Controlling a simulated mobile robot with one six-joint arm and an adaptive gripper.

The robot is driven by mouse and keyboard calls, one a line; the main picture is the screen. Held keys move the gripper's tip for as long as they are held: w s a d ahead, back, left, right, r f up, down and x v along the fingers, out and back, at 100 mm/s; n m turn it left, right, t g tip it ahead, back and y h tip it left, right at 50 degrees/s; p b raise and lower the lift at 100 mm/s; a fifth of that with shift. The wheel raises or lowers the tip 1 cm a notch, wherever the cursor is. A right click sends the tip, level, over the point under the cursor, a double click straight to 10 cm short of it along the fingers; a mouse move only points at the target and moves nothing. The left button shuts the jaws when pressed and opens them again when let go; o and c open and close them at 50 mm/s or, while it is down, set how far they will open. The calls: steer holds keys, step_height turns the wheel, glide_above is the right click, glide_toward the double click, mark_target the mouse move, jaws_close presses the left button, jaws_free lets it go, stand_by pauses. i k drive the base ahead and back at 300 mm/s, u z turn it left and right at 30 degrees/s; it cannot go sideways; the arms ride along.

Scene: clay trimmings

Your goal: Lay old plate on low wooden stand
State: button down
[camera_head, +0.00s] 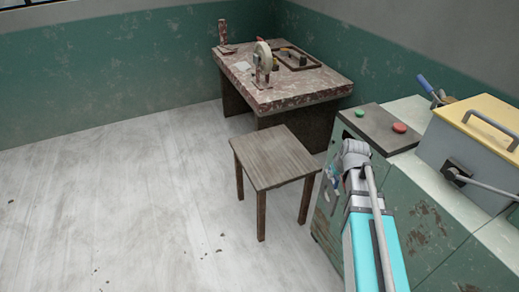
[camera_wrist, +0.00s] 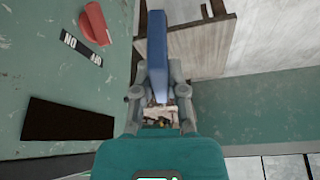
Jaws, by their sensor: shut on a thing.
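The low wooden stand (camera_head: 275,158) is a square brown stool with thin legs, standing on the pale floor in the middle of the head view. Its top also shows in the wrist view (camera_wrist: 210,48). My gripper (camera_wrist: 158,92) is shut on a long blue thing (camera_wrist: 157,50), which looks like the old plate seen edge-on, standing on edge between the fingers. In the head view, my gripper (camera_head: 333,180) is beside the green cabinet, to the right of the stand and apart from it. Most of the plate is hidden there; only small bluish bits show.
A green cabinet (camera_head: 435,215) with red and green buttons stands close on the right. A yellow-lidded box (camera_head: 485,125) sits on it. A stained table (camera_head: 285,92) with tools stands behind the stand. The stand's top is bare, and the floor to the left is free.

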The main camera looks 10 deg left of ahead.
mark_target(272, 151)
steer(key=u, duration=0.25)
steer(key=i, duration=1.05)
steer(key=u, duration=0.2)
steer(key=k, duration=0.9)
steer(key=u, duration=0.15)
steer(key=i, duration=0.55)
steer(key=z, duration=0.05)
